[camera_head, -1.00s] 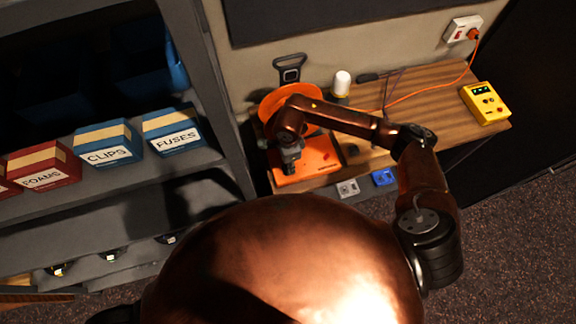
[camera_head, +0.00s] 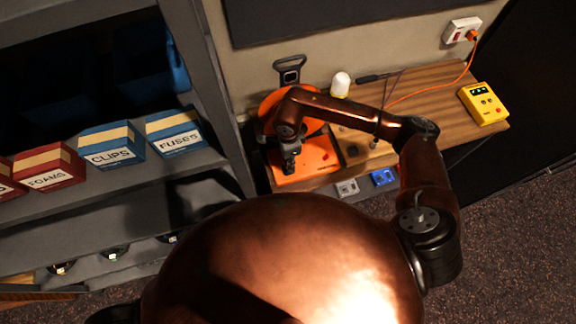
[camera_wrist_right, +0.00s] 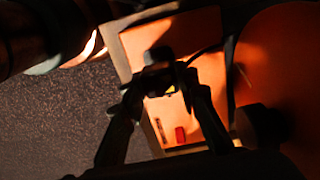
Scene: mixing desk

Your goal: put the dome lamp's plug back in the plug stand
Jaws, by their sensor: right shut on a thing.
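My right gripper (camera_head: 290,166) is over the orange panel (camera_head: 318,158) at the left end of the bench. In the right wrist view, my right gripper (camera_wrist_right: 165,88) is shut on a small dark plug (camera_wrist_right: 158,80), in front of the orange panel (camera_wrist_right: 188,108). A dark cord (camera_wrist_right: 208,49) curves close to the fingers. A large orange round shape (camera_wrist_right: 275,50), perhaps the dome lamp's shade, fills the right side; in the head view the orange round shape (camera_head: 268,103) is partly behind my arm. I cannot clearly identify the plug stand. My left gripper is out of view.
A white-topped object (camera_head: 340,83) stands behind my forearm. Shelves stand left.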

